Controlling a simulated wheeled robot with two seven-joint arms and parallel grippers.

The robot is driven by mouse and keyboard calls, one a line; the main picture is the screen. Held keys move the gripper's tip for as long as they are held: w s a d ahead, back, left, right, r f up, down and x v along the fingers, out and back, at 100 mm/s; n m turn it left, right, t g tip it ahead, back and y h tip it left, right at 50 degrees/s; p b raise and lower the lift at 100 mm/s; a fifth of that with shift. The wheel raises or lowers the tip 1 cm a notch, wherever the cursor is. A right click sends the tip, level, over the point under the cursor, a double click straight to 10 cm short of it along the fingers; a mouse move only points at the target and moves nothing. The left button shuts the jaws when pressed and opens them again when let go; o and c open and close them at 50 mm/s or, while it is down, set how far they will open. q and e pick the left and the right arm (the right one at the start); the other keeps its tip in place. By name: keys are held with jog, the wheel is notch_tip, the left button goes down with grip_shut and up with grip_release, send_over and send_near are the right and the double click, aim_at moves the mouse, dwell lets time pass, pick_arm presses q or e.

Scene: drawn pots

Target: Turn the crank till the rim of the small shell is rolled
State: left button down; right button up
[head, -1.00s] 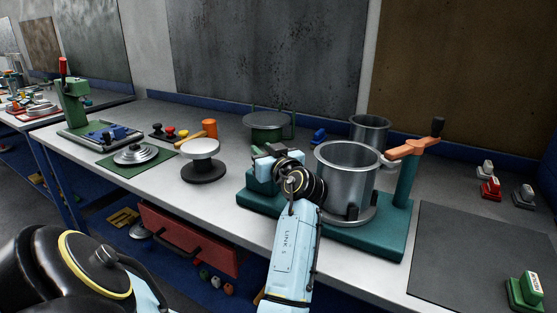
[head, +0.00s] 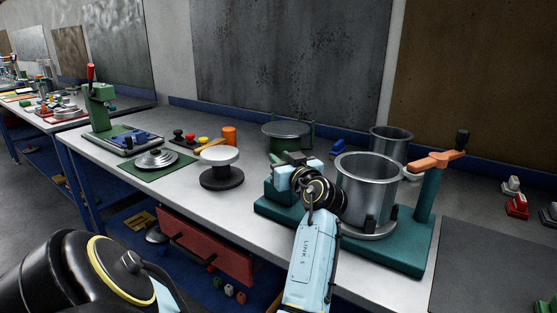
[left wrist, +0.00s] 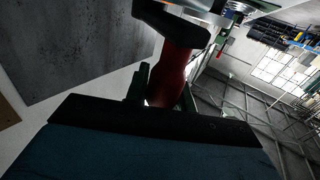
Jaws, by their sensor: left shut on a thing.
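A grey metal shell (head: 367,185) stands upright in a teal rolling machine (head: 405,250) on the bench. I cannot tell whether its rim is rolled. An orange crank-like arm (head: 436,161) with a black knob tops the post on the machine's right. My left gripper (head: 288,172) is at the machine's left side, beside the shell, its fingers mostly hidden by the wrist. In the left wrist view, a red grip (left wrist: 172,75) sits between the dark fingers of the left gripper (left wrist: 163,98), which is shut on it. My right gripper is out of view.
A second metal shell (head: 389,146) and a green round stand (head: 285,135) are behind the machine. A white-topped turntable (head: 220,170) stands to the left, near a green press (head: 100,105).

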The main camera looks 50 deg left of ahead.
pick_arm(q)
jog(key=shift+w+f, duration=0.1)
jog(key=shift+f, duration=0.65)
jog(key=c, duration=1.2)
grip_release()
jog(key=shift+w+a+f, duration=0.1)
jog(key=shift+w+a, duration=0.05)
jog(key=shift+w, duration=0.05)
jog(key=shift+s+r, duration=0.15)
jog(key=shift+r, duration=0.05)
jog(key=v, duration=0.6)
jog(key=b+v, duration=0.1)
jog(key=v, duration=0.5)
jog(key=shift+s+d, duration=0.3)
